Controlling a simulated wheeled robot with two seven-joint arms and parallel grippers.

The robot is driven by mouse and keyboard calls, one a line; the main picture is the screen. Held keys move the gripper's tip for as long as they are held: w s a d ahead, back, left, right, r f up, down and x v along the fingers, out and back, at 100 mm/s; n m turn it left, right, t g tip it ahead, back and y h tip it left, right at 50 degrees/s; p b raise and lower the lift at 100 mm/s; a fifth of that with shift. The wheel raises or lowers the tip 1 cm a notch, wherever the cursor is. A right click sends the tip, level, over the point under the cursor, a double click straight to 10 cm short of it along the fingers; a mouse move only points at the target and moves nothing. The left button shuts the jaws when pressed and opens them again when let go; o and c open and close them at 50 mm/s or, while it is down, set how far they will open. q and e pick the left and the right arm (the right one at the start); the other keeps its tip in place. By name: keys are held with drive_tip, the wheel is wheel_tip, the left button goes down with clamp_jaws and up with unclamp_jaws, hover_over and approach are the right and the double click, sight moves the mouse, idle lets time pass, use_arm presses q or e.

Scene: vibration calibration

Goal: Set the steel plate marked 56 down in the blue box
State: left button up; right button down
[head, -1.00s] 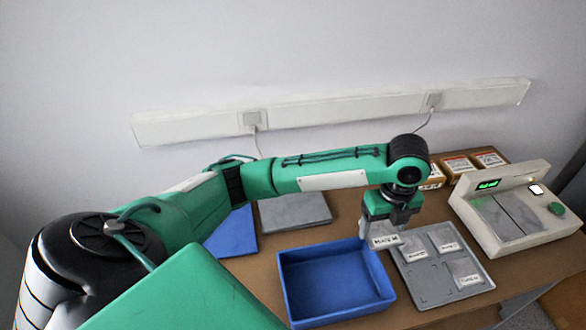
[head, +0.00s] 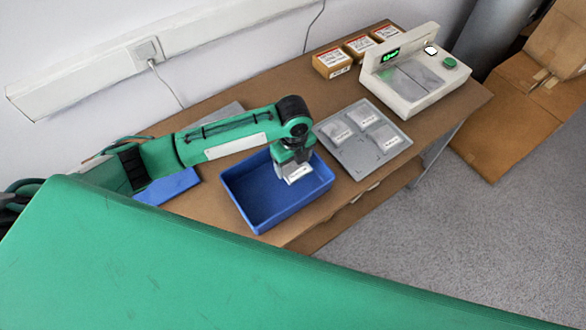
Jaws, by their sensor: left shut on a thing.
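My left gripper (head: 293,160) is shut on a small steel plate (head: 298,174) with a white label. The label is too small to read. The gripper holds the plate over the right part of the blue box (head: 243,215). I cannot tell how far the plate is above the box floor. The rest of the box floor that shows is empty. My right gripper is not in view.
A grey tray (head: 346,162) with several labelled plates lies right of the box. A white device with a green display (head: 411,84) stands behind it. Several small cartons (head: 332,63) stand at the back. A blue mat (head: 166,188) lies left of the box.

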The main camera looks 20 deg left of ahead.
sight(294, 166)
use_arm(q)
wheel_tip(294, 166, down, 5)
drive_tip(key=shift+r+p, duration=0.1)
drive_tip(key=shift+p, duration=0.25)
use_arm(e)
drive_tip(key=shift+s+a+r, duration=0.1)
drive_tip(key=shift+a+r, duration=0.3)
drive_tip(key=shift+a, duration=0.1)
use_arm(q)
drive_tip(key=shift+f, duration=0.2)
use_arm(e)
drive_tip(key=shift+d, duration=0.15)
use_arm(q)
drive_tip(key=o, duration=1.4)
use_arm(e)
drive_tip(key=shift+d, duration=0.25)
use_arm(q)
drive_tip(key=shift+r, duration=0.2)
wheel_tip(294, 166, up, 12)
drive_tip(key=shift+f+b, duration=0.1)
drive_tip(key=shift+b, duration=0.8)
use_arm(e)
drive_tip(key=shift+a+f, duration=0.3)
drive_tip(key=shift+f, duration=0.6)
use_arm(q)
drive_tip(key=shift+s, duration=0.1)
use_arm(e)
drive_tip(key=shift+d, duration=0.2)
